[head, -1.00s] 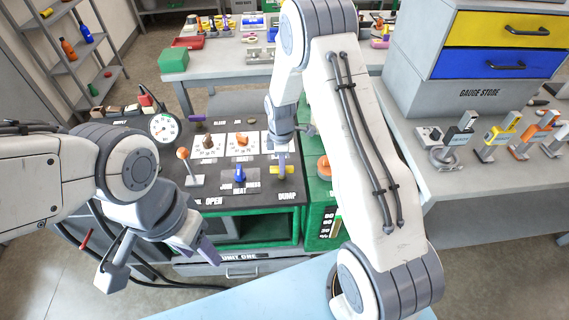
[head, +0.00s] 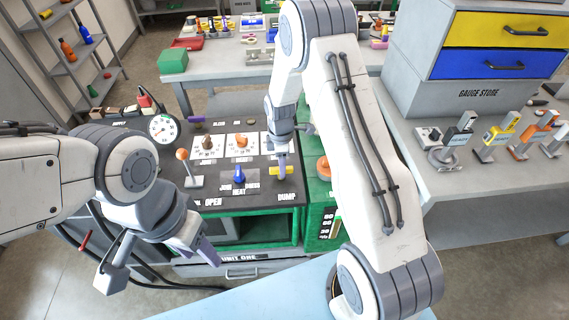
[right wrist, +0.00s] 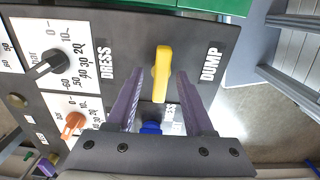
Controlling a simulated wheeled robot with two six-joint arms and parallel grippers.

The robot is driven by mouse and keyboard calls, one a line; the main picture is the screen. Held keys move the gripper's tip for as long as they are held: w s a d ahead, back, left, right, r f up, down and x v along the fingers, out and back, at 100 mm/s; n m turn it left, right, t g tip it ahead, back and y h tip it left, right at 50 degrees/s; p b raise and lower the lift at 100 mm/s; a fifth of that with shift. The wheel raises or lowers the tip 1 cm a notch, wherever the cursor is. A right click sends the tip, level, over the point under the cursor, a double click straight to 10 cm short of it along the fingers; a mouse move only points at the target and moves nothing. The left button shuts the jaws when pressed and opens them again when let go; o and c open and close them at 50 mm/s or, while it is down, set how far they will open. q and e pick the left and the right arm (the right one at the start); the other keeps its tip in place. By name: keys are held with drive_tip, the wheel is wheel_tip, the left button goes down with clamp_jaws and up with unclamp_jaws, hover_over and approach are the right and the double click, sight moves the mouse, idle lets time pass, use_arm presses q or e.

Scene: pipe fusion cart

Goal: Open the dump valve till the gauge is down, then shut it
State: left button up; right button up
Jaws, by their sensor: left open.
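The dump valve's yellow handle (head: 281,171) is at the right end of the dark panel, above the DUMP label; it lies crosswise, parallel to the lettering. In the right wrist view the handle (right wrist: 161,72) shows between the finger ends. My right gripper (right wrist: 160,84) is open there, with a gap on each side of the handle. The round white gauge (head: 164,129) stands at the panel's back left; its needle is too small to read exactly. My left gripper (head: 160,264) is open and empty, in front of the panel's left side.
The panel also has a lever with an orange knob (head: 182,154), a blue knob (head: 239,175), and brown and orange dials close to the valve. A grey bench with a gauge store cabinet (head: 478,100) stands at the right. A pale blue surface (head: 262,296) is in front.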

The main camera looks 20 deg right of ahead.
wheel_tip(320, 180, up, 11)
drive_tip(key=b, duration=0.1)
drive_tip(key=shift+f, duration=0.2)
idle(0.5)
drive_tip(key=s+a+r+m, duration=0.3)
drive_tip(key=s+a+r, duration=0.5)
drive_tip(key=s+a, duration=0.45)
drive_tip(key=s+a+r+m, duration=0.1)
drive_tip(key=s+m, duration=0.1)
drive_tip(key=s, duration=0.6)
drive_tip(key=s+a+r+m+y, duration=0.1)
drive_tip(key=s+a+m, duration=0.1)
drive_tip(key=s, duration=0.7)
drive_tip(key=shift+a+m, duration=0.25)
drive_tip(key=shift+m, duration=0.05)
